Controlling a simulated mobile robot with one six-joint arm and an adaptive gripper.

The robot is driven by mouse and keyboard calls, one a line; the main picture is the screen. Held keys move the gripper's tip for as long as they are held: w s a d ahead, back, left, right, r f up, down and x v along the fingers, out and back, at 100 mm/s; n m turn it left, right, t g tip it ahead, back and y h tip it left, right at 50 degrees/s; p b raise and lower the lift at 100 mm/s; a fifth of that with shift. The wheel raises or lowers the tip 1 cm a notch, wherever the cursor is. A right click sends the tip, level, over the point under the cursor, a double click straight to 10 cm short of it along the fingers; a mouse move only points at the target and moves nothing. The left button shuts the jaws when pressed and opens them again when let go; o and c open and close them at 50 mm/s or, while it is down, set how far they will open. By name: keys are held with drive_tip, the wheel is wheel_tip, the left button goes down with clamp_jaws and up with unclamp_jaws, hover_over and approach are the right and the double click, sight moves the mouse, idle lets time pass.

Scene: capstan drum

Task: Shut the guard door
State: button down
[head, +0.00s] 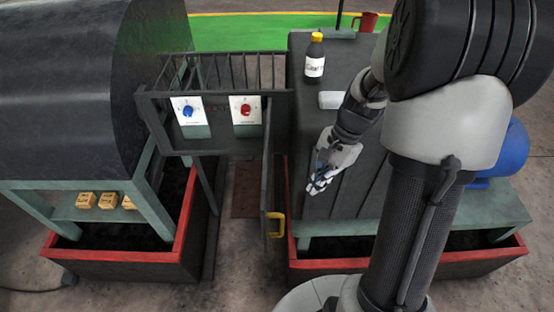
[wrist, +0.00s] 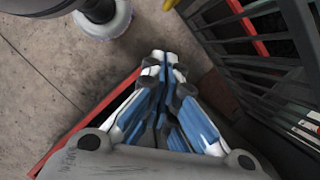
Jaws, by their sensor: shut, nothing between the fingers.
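The guard door (head: 266,175) is a dark barred panel seen nearly edge-on in the head view. It stands swung out toward me from the cage, with a yellow handle (head: 277,226) at its near end. In the wrist view the door's bars (wrist: 250,75) run along the right side, and a bit of yellow handle (wrist: 169,4) shows at the top edge. My gripper (head: 317,188) is shut and empty, to the right of the door and apart from it. Its closed fingers also show in the wrist view (wrist: 162,58).
A panel with a blue knob (head: 188,111) and a red knob (head: 246,110) is on the cage. A dark drum housing (head: 70,80) is at left. A bottle (head: 315,60) stands on the dark housing at right. Red-rimmed troughs (head: 120,254) flank a floor gap.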

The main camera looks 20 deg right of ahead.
drive_tip(key=s+a+f+m+b, duration=0.1)
drive_tip(key=s+a+f, duration=0.1)
drive_tip(key=a+f, duration=0.4)
drive_tip(key=x, duration=0.4)
drive_tip(key=shift+d+f, duration=0.3)
drive_tip(key=shift+f, duration=0.05)
